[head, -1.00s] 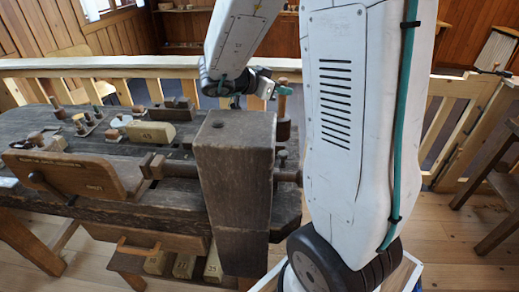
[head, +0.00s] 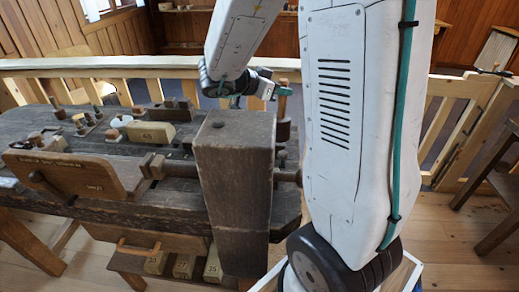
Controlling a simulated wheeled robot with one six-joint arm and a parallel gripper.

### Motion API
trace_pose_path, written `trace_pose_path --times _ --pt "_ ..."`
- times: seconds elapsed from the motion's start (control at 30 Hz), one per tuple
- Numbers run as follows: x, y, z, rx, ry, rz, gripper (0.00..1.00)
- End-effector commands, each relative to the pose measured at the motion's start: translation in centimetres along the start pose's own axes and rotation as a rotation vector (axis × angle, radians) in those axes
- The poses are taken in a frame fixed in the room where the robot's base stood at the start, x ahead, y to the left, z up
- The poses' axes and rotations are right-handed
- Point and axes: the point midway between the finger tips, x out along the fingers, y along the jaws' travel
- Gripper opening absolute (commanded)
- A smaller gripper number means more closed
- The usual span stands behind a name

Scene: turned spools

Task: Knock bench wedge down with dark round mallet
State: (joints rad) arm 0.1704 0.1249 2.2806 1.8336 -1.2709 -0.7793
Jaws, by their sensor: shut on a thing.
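The dark round mallet (head: 284,130) is upright behind the tall vise post, with its pale handle up and its dark head low, near the bench top. My gripper (head: 283,92) is shut on the handle above the head. The post hides part of the mallet, and I cannot tell whether the head touches the bench. I cannot pick out the bench wedge for sure among the small wooden parts on the bench or behind the post.
The dark workbench (head: 110,205) carries a thick upright vise post (head: 234,190), a wooden vise jaw (head: 65,174), a pale numbered block (head: 150,133) and several small tools. A pale railing (head: 130,66) runs behind. Numbered blocks lie below the bench.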

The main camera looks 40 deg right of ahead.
Motion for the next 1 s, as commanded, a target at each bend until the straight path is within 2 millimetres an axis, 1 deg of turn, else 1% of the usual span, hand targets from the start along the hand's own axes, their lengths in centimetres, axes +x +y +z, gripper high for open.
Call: trace_pose_path --times 0.07,0.43,0.57,0.73,1.0 --pt "-0.1 0.0 -0.3 0.000 0.000 0.000 0.00" --pt "-0.1 0.0 -0.2 -0.001 0.001 0.000 0.00" --pt "0.3 0.0 0.8 -0.005 0.001 0.001 0.00" --pt "1.2 0.0 2.8 -0.004 0.001 0.001 0.00" --pt "1.1 0.0 2.5 0.000 0.000 0.000 0.00"
